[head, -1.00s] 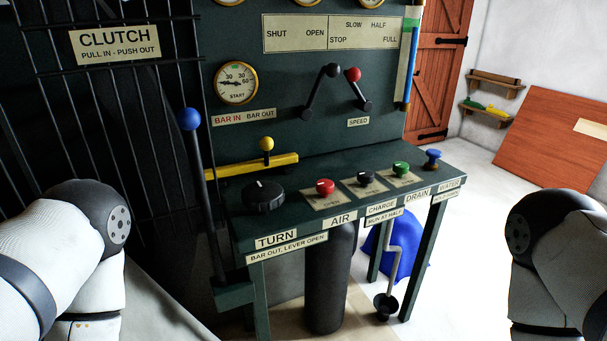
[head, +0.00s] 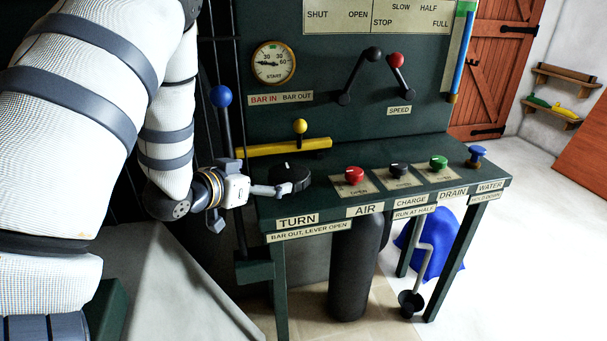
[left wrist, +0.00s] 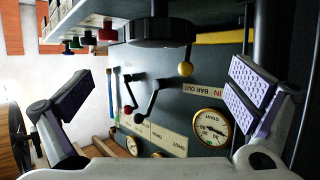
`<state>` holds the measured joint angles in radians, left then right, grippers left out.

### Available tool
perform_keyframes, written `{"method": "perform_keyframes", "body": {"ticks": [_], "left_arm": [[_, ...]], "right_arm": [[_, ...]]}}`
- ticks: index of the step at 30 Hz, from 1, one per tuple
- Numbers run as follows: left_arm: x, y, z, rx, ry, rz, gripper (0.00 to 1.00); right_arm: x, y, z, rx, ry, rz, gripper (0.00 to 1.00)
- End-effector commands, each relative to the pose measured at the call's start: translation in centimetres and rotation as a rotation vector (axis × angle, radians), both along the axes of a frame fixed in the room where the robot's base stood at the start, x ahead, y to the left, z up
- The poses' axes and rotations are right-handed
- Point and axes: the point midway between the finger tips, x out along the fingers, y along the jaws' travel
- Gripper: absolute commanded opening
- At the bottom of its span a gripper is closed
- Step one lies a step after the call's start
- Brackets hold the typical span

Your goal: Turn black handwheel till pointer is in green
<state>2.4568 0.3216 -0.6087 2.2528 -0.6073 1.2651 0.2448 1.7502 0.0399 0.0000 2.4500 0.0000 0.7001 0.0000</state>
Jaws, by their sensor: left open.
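The black handwheel (head: 289,180) is a ribbed round knob lying flat on the green bench above the TURN label. Its dark rim also shows at the top of the left wrist view (left wrist: 160,33). My left gripper (head: 270,190) is at the handwheel's left side; its fingers are apart, with nothing between them. I cannot tell whether a fingertip touches the wheel. The round START gauge (head: 273,63) is on the panel above, its dark pointer directed left. The gauge shows in the left wrist view (left wrist: 211,128) too. My right gripper is out of view.
A blue-knobbed lever (head: 221,96) stands close beside my left wrist. A yellow bar with a yellow knob (head: 300,126) lies behind the handwheel. Red (head: 354,174), black, green and blue knobs line the bench to the right. Two speed levers (head: 373,54) are on the panel.

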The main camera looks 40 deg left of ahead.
Motion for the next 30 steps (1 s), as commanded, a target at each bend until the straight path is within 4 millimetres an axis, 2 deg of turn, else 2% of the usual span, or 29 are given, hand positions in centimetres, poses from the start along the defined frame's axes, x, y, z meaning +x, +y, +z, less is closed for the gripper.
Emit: {"method": "perform_keyframes", "body": {"ticks": [12,18,25,26,30], "left_arm": [[8.7,0.8,-4.0,0.001,0.007,-0.003,1.00],[10.5,1.0,-4.6,0.000,0.007,0.000,1.00],[10.6,1.0,-4.7,-0.001,0.008,0.000,1.00],[10.6,1.0,-4.7,-0.001,0.008,0.000,0.95],[10.6,1.0,-4.7,-0.001,0.008,0.000,0.64]], "right_arm": [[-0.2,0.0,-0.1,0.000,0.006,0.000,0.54],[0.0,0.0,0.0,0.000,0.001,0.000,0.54],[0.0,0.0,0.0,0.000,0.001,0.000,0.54],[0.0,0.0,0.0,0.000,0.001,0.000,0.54],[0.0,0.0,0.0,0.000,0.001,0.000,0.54]]}}
